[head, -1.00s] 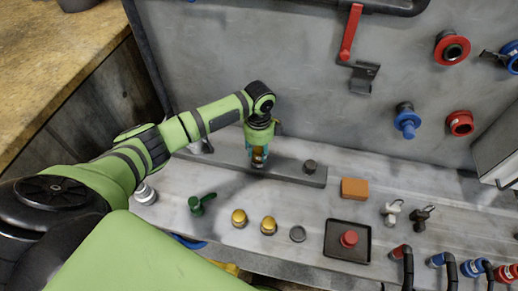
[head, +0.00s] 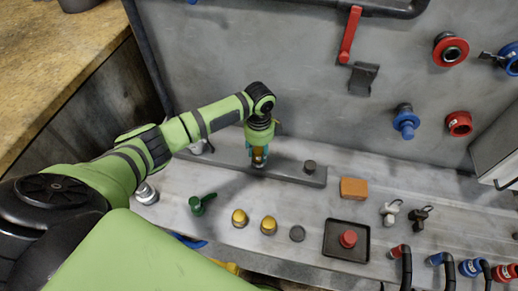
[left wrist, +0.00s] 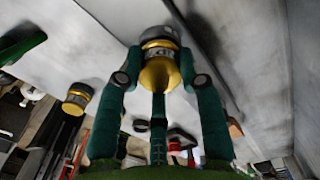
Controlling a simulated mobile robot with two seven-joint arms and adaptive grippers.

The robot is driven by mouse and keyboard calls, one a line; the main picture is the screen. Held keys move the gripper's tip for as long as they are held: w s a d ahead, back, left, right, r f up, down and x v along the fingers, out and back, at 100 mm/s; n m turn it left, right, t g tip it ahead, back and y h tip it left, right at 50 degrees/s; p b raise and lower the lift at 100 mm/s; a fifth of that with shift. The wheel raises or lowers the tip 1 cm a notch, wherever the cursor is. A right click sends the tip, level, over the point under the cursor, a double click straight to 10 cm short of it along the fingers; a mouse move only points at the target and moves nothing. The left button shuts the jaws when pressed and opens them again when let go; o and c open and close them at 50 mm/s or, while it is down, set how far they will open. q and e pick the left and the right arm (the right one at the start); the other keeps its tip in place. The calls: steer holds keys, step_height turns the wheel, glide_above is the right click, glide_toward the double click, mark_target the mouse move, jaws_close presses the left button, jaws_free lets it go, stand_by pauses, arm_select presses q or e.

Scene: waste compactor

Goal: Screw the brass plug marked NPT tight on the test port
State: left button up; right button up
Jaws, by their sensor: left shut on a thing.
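My left gripper (head: 258,157) points down at the grey bar (head: 290,174) along the back of the bench. Its teal fingers (left wrist: 160,85) are shut on a brass plug (left wrist: 159,70) with a grey band bearing dark lettering, upside down and hard to read. The plug's grey end meets the pale surface in the left wrist view; whether it sits on a port there, and how deep, I cannot tell. In the head view the fingers mostly hide the plug. My right gripper is not in view.
Two more brass-topped plugs (head: 239,218) (head: 268,225) stand in front of the bar, by a green-handled part (head: 200,204) and a grey disc (head: 298,233). An orange block (head: 354,188) and a black tray (head: 336,252) with a red knob (head: 348,238) lie to the right.

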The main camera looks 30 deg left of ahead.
arm_select(q)
steer(key=shift+r, duration=0.1)
steer(key=shift+f, duration=0.25)
stand_by(0.4)
steer(key=shift+o, duration=0.3)
steer(key=m, duration=0.5)
steer(key=shift+c, duration=0.6)
steer(key=m, duration=0.5)
steer(key=shift+b, duration=0.3)
steer(key=shift+m, duration=0.3)
steer(key=shift+m+b, duration=0.3)
steer(key=shift+m, duration=0.9)
steer(key=m, duration=0.2)
steer(key=shift+m, duration=0.3)
